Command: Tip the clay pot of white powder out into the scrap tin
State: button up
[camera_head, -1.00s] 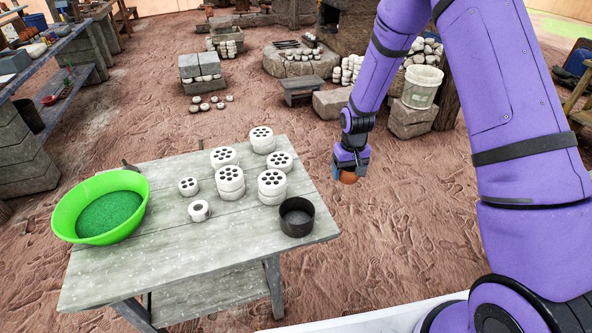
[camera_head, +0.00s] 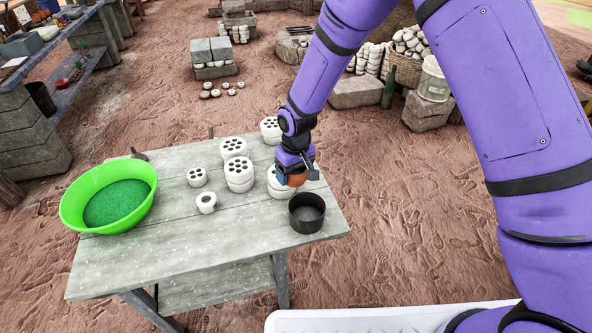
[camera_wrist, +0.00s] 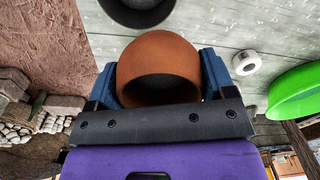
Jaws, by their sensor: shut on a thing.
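The clay pot (camera_head: 298,177) is orange-brown and round. My gripper (camera_head: 296,174) is shut on it and holds it above the right part of the table, just behind the scrap tin. The scrap tin (camera_head: 306,222) is dark, round and open, near the table's right edge. In the wrist view the pot (camera_wrist: 160,55) sits between the blue fingers, its mouth toward the camera, and no white powder shows. The tin (camera_wrist: 137,12) also shows beyond the pot at the top of that view.
White perforated discs, some stacked, stand on the table (camera_head: 150,255), with one stack (camera_head: 278,184) close beside my gripper. A small white ring (camera_head: 206,203) lies nearer the middle. A green basin (camera_head: 75,212) of green material stands at the left. The table's front is clear.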

jog(key=shift+w+a+f+t+y, duration=0.1)
jog(key=shift+f+t+y, duration=0.25)
jog(key=shift+f+y, duration=0.55)
jog(key=shift+a+f+t+y, duration=0.1)
jog(key=shift+f+t+y, duration=0.25)
jog(key=shift+f+y, duration=0.5)
jog(key=shift+f+t+y, duration=0.45)
jog(key=shift+t+y, duration=0.05)
jog(key=shift+y, duration=0.45)
jog(key=shift+t+y, duration=0.5)
jog(key=shift+y, duration=0.7)
jog(key=t+y, duration=0.1)
jog(key=y, duration=0.1)
jog(key=shift+d+y, duration=0.2)
jog(key=shift+y, duration=0.2)
jog(key=t+y, duration=0.1)
jog(key=y, duration=0.1)
jog(key=d+t+y, duration=0.1)
jog(key=y, duration=0.1)
jog(key=t+y, duration=0.1)
jog(key=y, duration=0.1)
jog(key=shift+s+d+f+y, duration=0.15)
jog(key=shift+s+f+y, duration=0.15)
jog(key=shift+s+f, duration=0.1)
jog(key=shift+r, duration=0.1)
